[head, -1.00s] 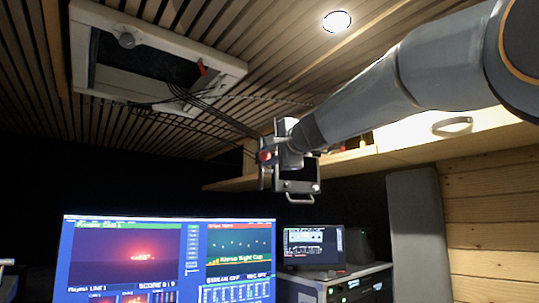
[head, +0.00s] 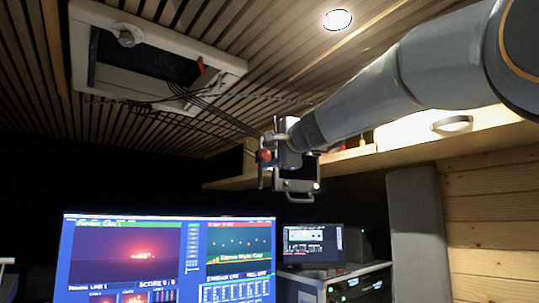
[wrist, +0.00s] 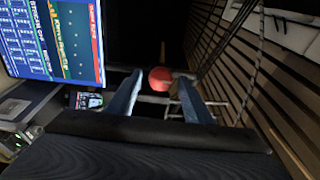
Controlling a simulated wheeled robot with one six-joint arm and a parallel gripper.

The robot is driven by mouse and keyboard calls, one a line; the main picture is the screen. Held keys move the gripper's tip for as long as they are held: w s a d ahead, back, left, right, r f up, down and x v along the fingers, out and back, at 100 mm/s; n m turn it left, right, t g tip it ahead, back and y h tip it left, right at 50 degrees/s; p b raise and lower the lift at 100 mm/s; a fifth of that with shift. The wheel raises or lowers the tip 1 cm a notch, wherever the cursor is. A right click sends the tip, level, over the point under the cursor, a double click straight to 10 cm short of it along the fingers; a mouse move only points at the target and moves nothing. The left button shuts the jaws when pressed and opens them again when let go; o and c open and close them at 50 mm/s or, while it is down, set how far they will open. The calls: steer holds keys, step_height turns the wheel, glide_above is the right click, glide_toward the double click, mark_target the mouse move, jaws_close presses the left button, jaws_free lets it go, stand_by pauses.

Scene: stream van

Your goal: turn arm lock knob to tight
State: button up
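A round red knob (head: 265,155) sits at the left of a metal bracket (head: 295,186) with a handle-like bar, at the far end of my arm in the head view. In the wrist view the red knob (wrist: 160,78) shows straight ahead, between my two finger tips. My gripper (wrist: 160,85) is open, with a finger on each side of the knob's outline. I cannot tell whether the fingers touch it or how deep it lies between them. In the head view my gripper is hard to make out against the bracket. No tight or loose marking is legible.
A large lit monitor (head: 165,255) stands below left, and a smaller screen (head: 312,246) on a rack below right. Cables (head: 205,103) hang from the white-framed roof hatch (head: 160,20) to the bracket. A wooden shelf (head: 235,183) runs behind my arm.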

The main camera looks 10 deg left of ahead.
steer(key=b+v, duration=0.2)
steer(key=v, duration=0.5)
steer(key=shift+s+d, duration=0.25)
steer(key=shift+s, duration=0.1)
stand_by(0.4)
steer(key=s+d+f+n+g+h, duration=0.15)
steer(key=d+f, duration=0.25)
steer(key=f, duration=0.9)
steer(key=d+f+n+g+h, duration=0.2)
steer(key=d+f+g, duration=0.1)
steer(key=f, duration=1)
steer(key=s+d+f+n+g+h, duration=0.15)
steer(key=d+f, duration=0.25)
steer(key=f, duration=1)
steer(key=s+d+f+n+g+h, duration=0.1)
steer(key=s+d+f+n+g, duration=0.1)
steer(key=s+d+f, duration=0.3)
steer(key=s+d+f+n+g+h+p, duration=0.1)
steer(key=s+d+f+g, duration=0.3)
steer(key=s+f, duration=0.9)
steer(key=s+d+f+n+g+h, duration=0.3)
steer(key=s+d+f, duration=0.2)
steer(key=s+f, duration=0.4)
steer(key=shift+s+d, duration=0.3)
steer(key=shift+s, duration=0.05)
